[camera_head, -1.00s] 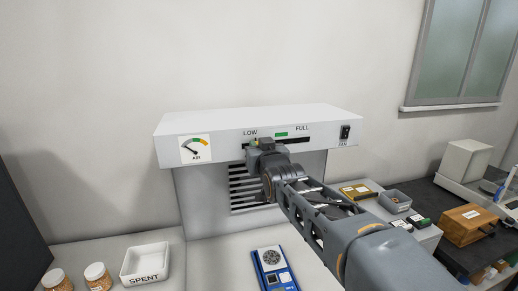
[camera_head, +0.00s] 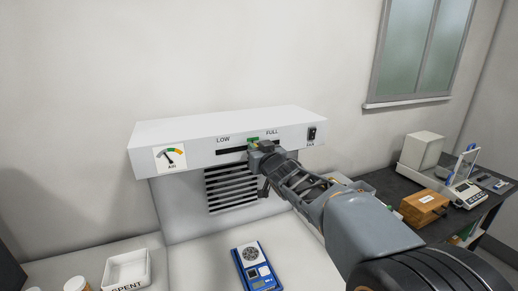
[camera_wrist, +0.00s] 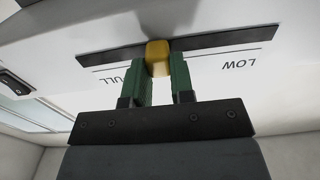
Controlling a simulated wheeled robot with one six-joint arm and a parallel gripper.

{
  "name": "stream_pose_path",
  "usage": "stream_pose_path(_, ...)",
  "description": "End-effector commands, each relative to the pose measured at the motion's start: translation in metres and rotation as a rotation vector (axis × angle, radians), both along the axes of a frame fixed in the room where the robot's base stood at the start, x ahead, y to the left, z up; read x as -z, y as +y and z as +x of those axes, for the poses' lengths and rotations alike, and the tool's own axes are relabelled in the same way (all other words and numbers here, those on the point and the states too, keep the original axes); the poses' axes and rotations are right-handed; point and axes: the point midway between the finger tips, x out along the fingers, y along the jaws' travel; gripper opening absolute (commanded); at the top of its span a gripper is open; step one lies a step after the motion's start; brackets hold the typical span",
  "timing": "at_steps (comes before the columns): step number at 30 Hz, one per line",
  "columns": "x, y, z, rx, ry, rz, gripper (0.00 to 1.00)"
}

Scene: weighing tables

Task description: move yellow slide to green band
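The yellow slide (camera_wrist: 157,57) sits in the dark slot (camera_wrist: 220,40) in the wrist view, between the green fingers of my gripper (camera_wrist: 160,88), which look shut on it. In the head view my gripper (camera_head: 254,148) is at the slot (camera_head: 231,150), and the slide is mostly hidden behind it. The green band (camera_head: 253,140) is on the hood front between LOW and FULL, right at my gripper. The band cannot be made out in the wrist view. The air dial (camera_head: 170,157) has its needle near the green part.
The white hood (camera_head: 200,130) has a fan switch (camera_head: 312,133) at right and a vent grille (camera_head: 230,187) below. A blue device (camera_head: 255,268) and a SPENT tray (camera_head: 127,268) lie on the table below. A wooden box (camera_head: 424,205) stands at right.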

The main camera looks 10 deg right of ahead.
Motion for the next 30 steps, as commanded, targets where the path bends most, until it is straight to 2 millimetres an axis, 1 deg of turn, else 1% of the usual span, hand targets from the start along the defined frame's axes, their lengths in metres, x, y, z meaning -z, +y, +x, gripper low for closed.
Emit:
stream_pose_path(1, -0.002, 0.0, 0.0, 0.0, -0.007, 0.001, 0.25)
stream_pose_path(6, -0.001, -0.002, 0.0, 0.003, -0.004, 0.001, 0.42)
stream_pose_path(9, -0.001, -0.002, 0.0, 0.004, -0.003, 0.001, 0.49)
stream_pose_path(15, 0.0, -0.002, 0.0, 0.004, -0.002, 0.0, 0.49)
stream_pose_path(19, 0.0, -0.004, -0.007, 0.005, -0.002, 0.001, 0.49)
stream_pose_path(23, 0.0, -0.007, -0.026, 0.006, -0.004, 0.001, 0.49)
stream_pose_path(30, -0.002, -0.016, -0.075, 0.006, -0.005, -0.001, 0.49)
